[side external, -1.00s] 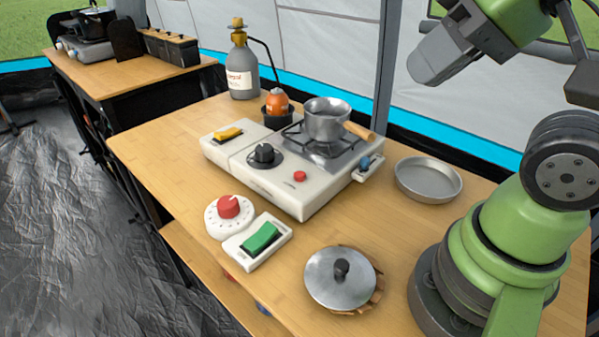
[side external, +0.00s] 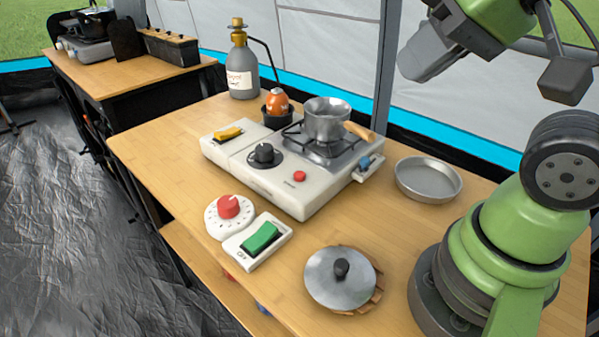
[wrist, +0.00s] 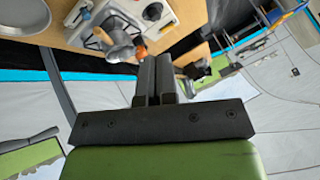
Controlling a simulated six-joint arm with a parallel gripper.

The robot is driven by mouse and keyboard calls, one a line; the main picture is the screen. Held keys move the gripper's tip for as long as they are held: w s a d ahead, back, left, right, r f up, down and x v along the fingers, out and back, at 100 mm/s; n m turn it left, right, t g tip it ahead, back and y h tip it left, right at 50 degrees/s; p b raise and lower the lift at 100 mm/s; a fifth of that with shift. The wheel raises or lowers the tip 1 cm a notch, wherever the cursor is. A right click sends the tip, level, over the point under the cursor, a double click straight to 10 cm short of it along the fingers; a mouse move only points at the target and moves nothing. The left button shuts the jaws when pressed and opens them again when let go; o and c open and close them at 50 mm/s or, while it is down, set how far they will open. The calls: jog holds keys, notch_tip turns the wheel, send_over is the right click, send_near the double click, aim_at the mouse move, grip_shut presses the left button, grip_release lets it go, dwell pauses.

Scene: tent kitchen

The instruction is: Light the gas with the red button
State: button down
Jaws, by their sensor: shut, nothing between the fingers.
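A steel saucepan (side external: 326,122) with a wooden handle stands on the burner grate. No flame shows under it. My gripper (side external: 412,68) is high above the back right of the table, well away from the button. In the wrist view my gripper (wrist: 155,65) is shut and empty, its two dark fingers together. The stove shows upside down at the top of that view, partly cut off.
A red dial (side external: 229,207) and a green rocker switch (side external: 261,237) sit in front of the stove. A steel lid (side external: 340,278) lies at the front. A shallow pan (side external: 428,180) is right of the stove. A gas bottle (side external: 242,72) stands behind.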

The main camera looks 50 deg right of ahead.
jog(key=w+d+f+m+h, duration=0.1)
jog(key=w+d+f, duration=0.1)
jog(key=w, duration=0.3)
jog(key=w+d+f+m+h, duration=0.1)
jog(key=w+d+f, duration=0.1)
jog(key=w, duration=0.4)
jog(key=m+t+y, duration=0.1)
jog(key=t, duration=0.1)
send_over(302, 173)
notch_tip(302, 173, down, 10)
jog(key=shift+r, duration=0.2)
jog(key=shift+f, duration=4.4)
jog(key=shift+f, duration=0.1)
jog(key=shift+f, duration=0.3)
